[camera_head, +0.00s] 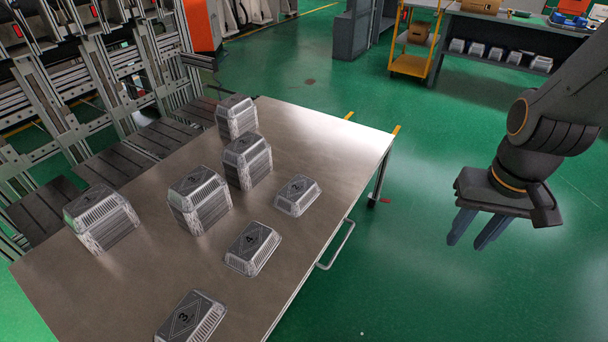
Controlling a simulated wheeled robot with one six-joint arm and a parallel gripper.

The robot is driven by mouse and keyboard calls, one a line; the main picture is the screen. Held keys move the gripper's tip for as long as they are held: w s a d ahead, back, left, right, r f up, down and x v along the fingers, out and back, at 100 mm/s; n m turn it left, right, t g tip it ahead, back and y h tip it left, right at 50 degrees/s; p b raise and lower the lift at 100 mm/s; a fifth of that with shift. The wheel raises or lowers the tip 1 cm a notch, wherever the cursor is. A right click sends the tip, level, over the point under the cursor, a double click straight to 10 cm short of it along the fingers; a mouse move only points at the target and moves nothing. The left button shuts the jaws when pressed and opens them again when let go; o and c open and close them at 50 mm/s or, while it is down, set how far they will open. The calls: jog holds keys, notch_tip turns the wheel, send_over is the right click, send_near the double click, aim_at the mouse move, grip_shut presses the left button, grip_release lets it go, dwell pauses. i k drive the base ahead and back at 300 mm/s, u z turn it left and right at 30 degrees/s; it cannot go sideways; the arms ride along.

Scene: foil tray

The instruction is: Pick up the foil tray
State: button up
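Single foil trays lie upside down along the right side of the steel table (330,150). One foil tray (298,195) bears a mark that looks like a 2, one tray (253,248) is marked 4, and one tray (190,317) marked 3 is at the front, near the lower picture edge. Taller stacks of nested trays stand to their left: one stack (103,217), a second stack (200,201), a third stack (247,161) and a far stack (236,117). My gripper (468,243) hangs right of the table over the floor, fingers apart and empty, clear of every tray.
A metal handle (338,246) sticks out from the table's right side. Grey racks (110,85) stand along the left. A yellow cart (412,60) and a workbench (500,45) with small trays are at the back. The green floor between table and gripper is clear.

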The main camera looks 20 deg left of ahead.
aim_at(294, 199)
jog(key=u, duration=0.65)
jog(key=i, duration=1.1)
jog(key=u, duration=0.1)
